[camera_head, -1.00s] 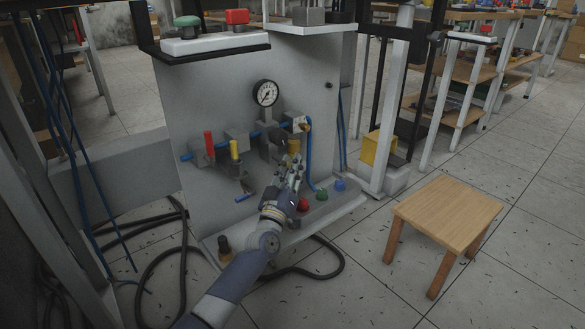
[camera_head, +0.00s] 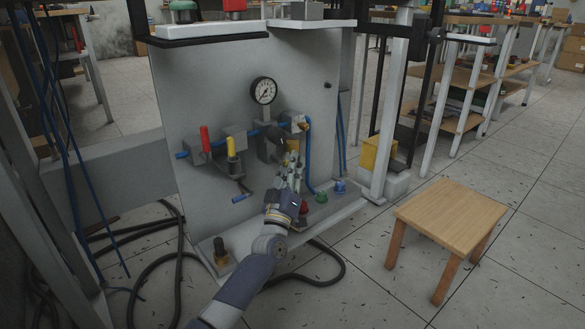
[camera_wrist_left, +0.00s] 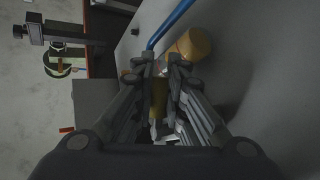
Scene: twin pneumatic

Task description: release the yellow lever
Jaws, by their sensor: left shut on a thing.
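My left gripper (camera_head: 291,167) is in front of the grey upright panel (camera_head: 200,100), right of and below the gauge. In the left wrist view my left gripper (camera_wrist_left: 160,78) has its fingers closed around a narrow yellowish piece (camera_wrist_left: 158,98). Its far end is hidden, so I cannot tell whether it is a lever. A brass-coloured cylinder (camera_wrist_left: 193,43) is just beyond the fingertips, to the right. In the head view a yellow lever (camera_head: 231,147) stands upright on a valve left of the gripper, apart from it. My right gripper is out of view.
A red lever (camera_head: 205,139) stands left of the yellow one, and a blue handle (camera_head: 242,198) is below. A pressure gauge (camera_head: 264,91) is above. Red, green (camera_head: 321,197) and blue (camera_head: 339,187) knobs line the panel's ledge. A wooden stool (camera_head: 450,212) stands to the right.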

